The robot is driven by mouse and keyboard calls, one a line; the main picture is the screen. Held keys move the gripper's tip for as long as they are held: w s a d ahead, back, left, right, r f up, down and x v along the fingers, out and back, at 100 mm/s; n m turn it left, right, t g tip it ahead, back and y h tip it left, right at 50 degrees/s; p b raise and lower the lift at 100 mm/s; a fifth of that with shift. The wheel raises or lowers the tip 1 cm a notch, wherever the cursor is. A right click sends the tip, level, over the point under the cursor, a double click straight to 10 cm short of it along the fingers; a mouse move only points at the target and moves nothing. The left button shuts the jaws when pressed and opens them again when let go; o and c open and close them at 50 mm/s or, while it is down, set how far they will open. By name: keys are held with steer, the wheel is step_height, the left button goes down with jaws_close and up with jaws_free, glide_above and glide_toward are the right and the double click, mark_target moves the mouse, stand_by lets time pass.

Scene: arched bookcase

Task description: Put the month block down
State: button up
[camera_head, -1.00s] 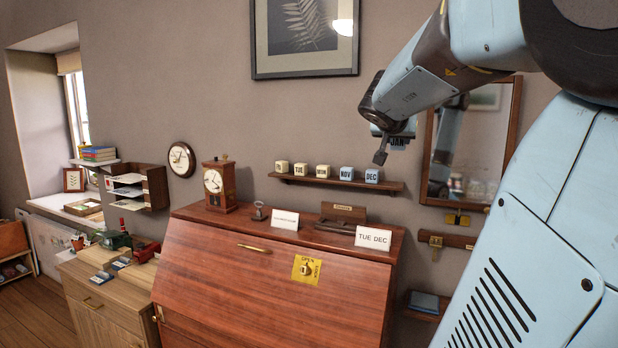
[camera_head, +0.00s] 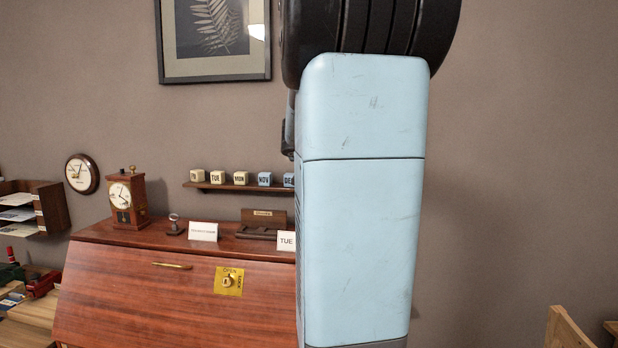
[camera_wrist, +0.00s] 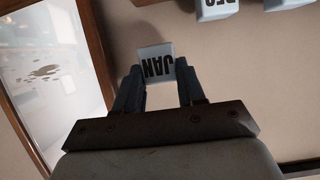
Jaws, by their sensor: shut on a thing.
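The month block (camera_wrist: 156,66), light blue-white and lettered JAN, is between my fingertips in the wrist view. My gripper (camera_wrist: 157,75) is shut on it and holds it clear of the DEC block (camera_wrist: 214,8) at the top of that view. The JAN letters appear upside down there. In the head view my arm hides my gripper and the JAN block. The wall shelf (camera_head: 230,188) carries several cubes, among them TUE (camera_head: 217,177), MON (camera_head: 240,178), NOV (camera_head: 264,179) and a partly hidden DEC (camera_head: 288,180).
A mirror with a wooden frame (camera_wrist: 92,50) is at the left of the wrist view. Below the shelf, the desk (camera_head: 140,275) carries a clock (camera_head: 126,198), a stamp (camera_head: 174,225), a white card (camera_head: 203,232), a dark wooden holder (camera_head: 262,222) and a partly hidden TUE card (camera_head: 286,241).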

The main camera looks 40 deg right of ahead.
steer(key=shift+w+d+f, duration=0.4)
steer(key=shift+w+f, duration=0.05)
steer(key=shift+f, duration=0.3)
steer(key=shift+w+d+f, duration=0.35)
steer(key=shift+w+f, duration=0.1)
steer(key=shift+f, duration=1.7)
steer(key=shift+f, duration=0.1)
steer(key=o, duration=1)
steer(key=shift+o, duration=0.2)
